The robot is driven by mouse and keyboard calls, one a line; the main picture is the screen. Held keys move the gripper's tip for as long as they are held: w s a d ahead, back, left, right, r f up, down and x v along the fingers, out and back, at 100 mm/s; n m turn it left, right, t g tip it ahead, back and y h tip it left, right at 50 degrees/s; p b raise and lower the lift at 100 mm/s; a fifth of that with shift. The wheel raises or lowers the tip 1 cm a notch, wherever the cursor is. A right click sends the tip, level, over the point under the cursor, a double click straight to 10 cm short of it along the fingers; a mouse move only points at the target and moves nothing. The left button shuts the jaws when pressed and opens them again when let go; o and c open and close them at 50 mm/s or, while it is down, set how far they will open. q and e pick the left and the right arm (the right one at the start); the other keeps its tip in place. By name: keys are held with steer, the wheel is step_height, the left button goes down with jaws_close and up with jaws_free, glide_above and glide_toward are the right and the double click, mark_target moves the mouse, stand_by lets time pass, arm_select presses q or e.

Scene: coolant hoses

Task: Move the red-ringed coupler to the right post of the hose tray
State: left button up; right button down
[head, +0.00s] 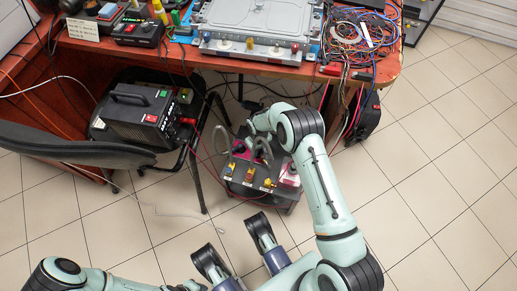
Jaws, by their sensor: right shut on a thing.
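The hose tray (249,191) is a grey box low on the floor in front of the table, with grey hose loops (265,149) rising from it. Several yellow and orange fittings (249,175) stand along its front. A pinkish-red block (289,173) is at its right end. My right gripper (243,138) reaches in from the right, over the tray's back part, and is shut on what appears to be the red-ringed coupler (239,147). That spot is small, and the wrist and hoses partly hide it. My left arm shows at the lower left; its gripper is not visible.
The red table (180,54) overhangs behind the tray and carries a silver fixture (255,18) and tangled cables (362,35). A black power unit (137,110) and a grey chair (65,145) stand left. Thin red leads run near the tray.

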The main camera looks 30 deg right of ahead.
steer(key=shift+f, duration=0.1)
stand_by(0.6)
steer(key=c, duration=0.5)
jaws_free()
steer(key=shift+c, duration=0.2)
steer(key=shift+r+p, duration=2)
steer(key=shift+r, duration=1.5)
